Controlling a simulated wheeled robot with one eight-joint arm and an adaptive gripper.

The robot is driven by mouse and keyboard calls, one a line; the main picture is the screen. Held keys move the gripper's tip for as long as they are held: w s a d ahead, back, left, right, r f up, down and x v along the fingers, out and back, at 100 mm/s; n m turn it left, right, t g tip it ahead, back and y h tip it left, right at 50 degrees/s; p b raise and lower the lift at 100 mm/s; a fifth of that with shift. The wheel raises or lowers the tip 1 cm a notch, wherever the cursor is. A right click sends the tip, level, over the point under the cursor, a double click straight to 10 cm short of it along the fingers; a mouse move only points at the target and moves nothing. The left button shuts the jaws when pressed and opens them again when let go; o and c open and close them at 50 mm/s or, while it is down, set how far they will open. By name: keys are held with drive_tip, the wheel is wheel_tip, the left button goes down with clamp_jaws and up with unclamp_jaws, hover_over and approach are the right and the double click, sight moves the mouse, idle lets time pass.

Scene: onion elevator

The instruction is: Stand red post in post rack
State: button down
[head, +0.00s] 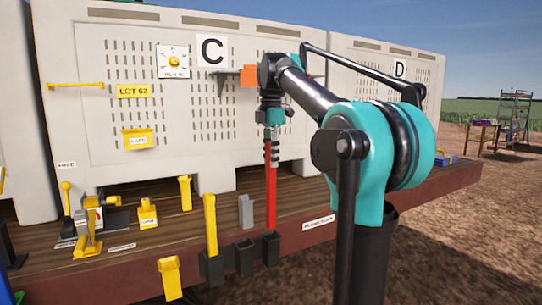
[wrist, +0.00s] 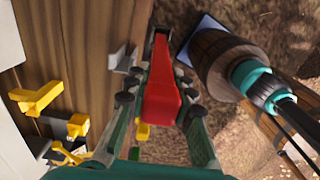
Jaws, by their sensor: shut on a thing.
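The red post (head: 271,195) is upright in the head view, with its top in my gripper (head: 271,152). In the wrist view, the red post (wrist: 162,95) runs away from the camera between the two fingers of my gripper (wrist: 160,90). The gripper is shut on it. The post rack is a row of dark sockets along the deck's front edge. The post's lower end meets the right socket (head: 271,250); I cannot tell whether it is inside or just above or behind it. The middle socket (head: 244,259) looks empty. A yellow post (head: 210,222) stands at the left socket (head: 211,268).
A grey piece (head: 245,211) stands behind the middle socket and shows in the wrist view (wrist: 124,60). Several yellow parts, including a yellow handle (head: 185,192), stand on the wooden deck (head: 160,236) at the left. Pale bins (head: 110,75) rise behind.

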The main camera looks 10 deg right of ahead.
sight(271, 195)
drive_tip(key=shift+f, duration=6.3)
drive_tip(key=c, duration=1.2)
unclamp_jaws()
